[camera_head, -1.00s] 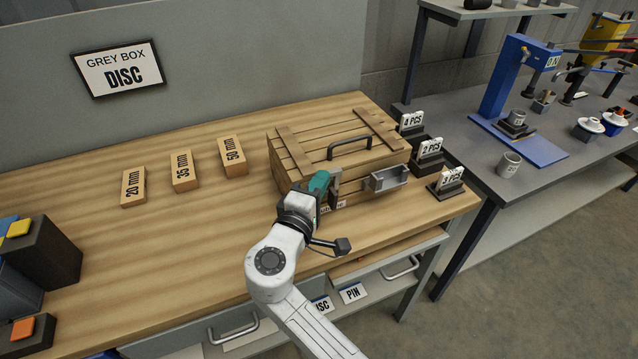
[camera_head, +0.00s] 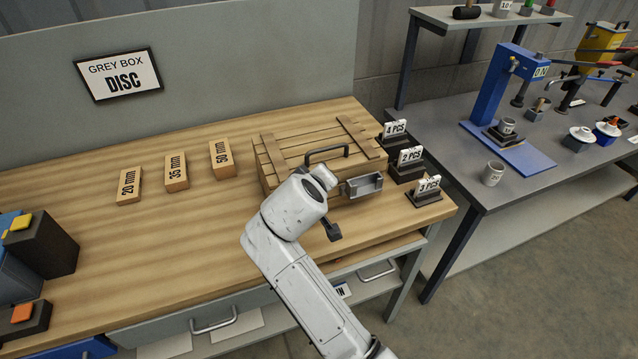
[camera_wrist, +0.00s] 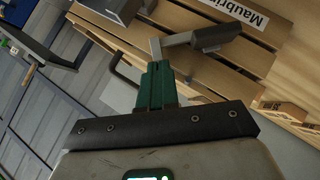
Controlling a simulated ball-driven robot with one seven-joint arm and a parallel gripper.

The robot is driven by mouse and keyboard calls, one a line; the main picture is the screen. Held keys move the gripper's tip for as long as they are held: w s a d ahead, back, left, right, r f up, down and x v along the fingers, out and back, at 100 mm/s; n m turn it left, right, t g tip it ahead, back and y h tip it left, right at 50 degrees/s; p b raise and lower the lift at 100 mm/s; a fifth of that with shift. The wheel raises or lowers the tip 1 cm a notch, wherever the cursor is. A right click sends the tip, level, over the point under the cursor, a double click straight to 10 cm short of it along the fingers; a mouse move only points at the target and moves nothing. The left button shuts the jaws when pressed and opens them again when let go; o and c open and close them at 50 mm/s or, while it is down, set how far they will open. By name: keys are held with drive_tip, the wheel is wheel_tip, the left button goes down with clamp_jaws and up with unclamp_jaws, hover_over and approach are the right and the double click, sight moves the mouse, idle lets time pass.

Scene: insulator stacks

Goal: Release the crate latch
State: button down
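The wooden crate (camera_head: 272,158) stands on the workbench with its lid down and a dark handle on top. Its planks and a "Maubri..." label also show in the wrist view (camera_wrist: 205,75). A grey metal latch lever (camera_wrist: 212,37) with a thick, dark end lies across the crate face. My gripper (camera_wrist: 157,68) has teal fingers that sit close together, with their tips beside the bent end of the lever. I cannot tell whether they touch it.
A grey metal holder (camera_head: 362,186) sticks out from the crate front, right of my arm. Number signs (camera_head: 408,165) stand at the bench's right end. Labelled wooden blocks (camera_head: 176,172) lie left of the crate.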

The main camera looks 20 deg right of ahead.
drive_tip(key=shift+d+f, duration=0.25)
drive_tip(key=shift+d, duration=0.3)
drive_tip(key=shift+d+f, duration=0.25)
drive_tip(key=shift+d, duration=0.25)
drive_tip(key=shift+f, duration=0.1)
